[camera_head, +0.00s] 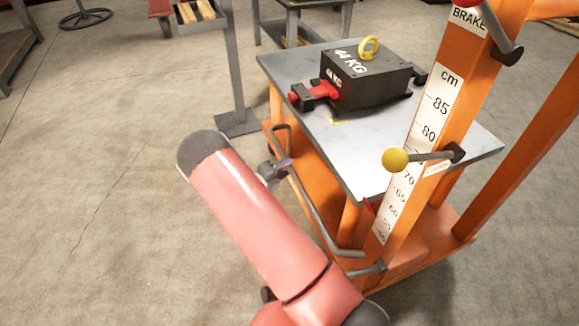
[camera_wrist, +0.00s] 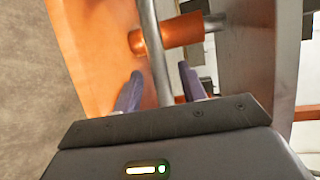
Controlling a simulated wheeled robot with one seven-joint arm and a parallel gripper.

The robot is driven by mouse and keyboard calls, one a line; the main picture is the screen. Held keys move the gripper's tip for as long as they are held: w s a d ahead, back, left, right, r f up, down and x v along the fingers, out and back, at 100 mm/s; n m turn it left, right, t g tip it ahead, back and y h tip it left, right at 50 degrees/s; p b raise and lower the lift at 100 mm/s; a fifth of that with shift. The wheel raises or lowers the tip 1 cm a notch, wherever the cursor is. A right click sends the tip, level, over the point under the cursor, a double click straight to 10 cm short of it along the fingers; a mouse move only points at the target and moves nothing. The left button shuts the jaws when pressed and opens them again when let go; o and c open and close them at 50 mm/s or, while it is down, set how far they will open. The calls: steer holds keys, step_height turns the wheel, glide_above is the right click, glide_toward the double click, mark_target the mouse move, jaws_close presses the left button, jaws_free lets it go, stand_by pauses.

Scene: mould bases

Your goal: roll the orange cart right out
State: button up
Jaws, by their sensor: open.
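The orange cart (camera_head: 345,226) stands right of my arm with a flat grey top (camera_head: 345,160). A bent grey handle bar (camera_head: 312,218) runs along its near left side. My gripper (camera_head: 284,168) is beside this bar. In the wrist view my gripper (camera_wrist: 160,82) is open, with the grey bar (camera_wrist: 153,45) passing between its two fingers. I cannot tell whether either finger touches it. A black mould block (camera_head: 365,82) marked "44 KG", with a yellow ring on top, sits on the cart's top.
An orange post with a cm scale (camera_head: 440,98) rises at the cart's right. It carries a yellow-knobbed lever (camera_head: 396,160) and a lever near a "BRAKE" label (camera_head: 468,19). A grey post (camera_head: 233,70) stands behind the cart.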

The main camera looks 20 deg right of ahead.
steer(key=shift+x, duration=1.3)
jaws_close()
